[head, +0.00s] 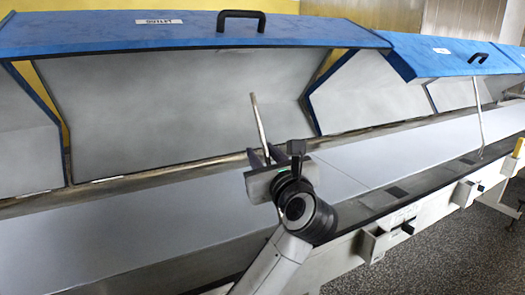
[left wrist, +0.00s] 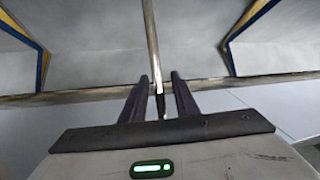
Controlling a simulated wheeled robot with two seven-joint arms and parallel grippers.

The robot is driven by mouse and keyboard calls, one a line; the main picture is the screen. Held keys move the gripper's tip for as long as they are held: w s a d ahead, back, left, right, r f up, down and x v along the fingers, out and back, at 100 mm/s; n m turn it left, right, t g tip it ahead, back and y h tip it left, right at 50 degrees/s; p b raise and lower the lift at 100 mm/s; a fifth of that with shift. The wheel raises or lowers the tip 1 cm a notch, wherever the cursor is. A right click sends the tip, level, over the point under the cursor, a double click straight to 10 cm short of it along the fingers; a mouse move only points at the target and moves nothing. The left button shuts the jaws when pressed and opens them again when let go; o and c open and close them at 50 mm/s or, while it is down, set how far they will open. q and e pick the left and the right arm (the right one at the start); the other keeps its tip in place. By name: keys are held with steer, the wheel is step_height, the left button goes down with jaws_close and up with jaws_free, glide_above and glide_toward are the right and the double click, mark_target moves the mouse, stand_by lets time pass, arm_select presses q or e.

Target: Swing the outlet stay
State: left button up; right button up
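The outlet hood (head: 100,32), blue with an OUTLET label, is raised. The outlet stay (head: 257,118) is a thin metal rod that leans slightly. Its upper end shows free below the hood, apart from its edge, and its lower part is hidden behind my left gripper (head: 264,156). In the left wrist view the stay (left wrist: 152,45) runs down between the two dark fingers of my left gripper (left wrist: 160,78), ending in a dark tip near the palm. A gap shows between the fingers and the rod, so the gripper looks open. My right gripper is not in view.
A second blue hood (head: 440,55) stands raised at the right, with its own stay (head: 479,118) upright under it. A black handle (head: 241,14) sits on the outlet hood. Grey panels (head: 130,232) run along the machine's front. Switch boxes (head: 376,243) stick out below its front edge.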

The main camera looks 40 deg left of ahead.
arm_select(q)
steer(key=shift+w+a, duration=0.1)
jaws_close()
stand_by(1.4)
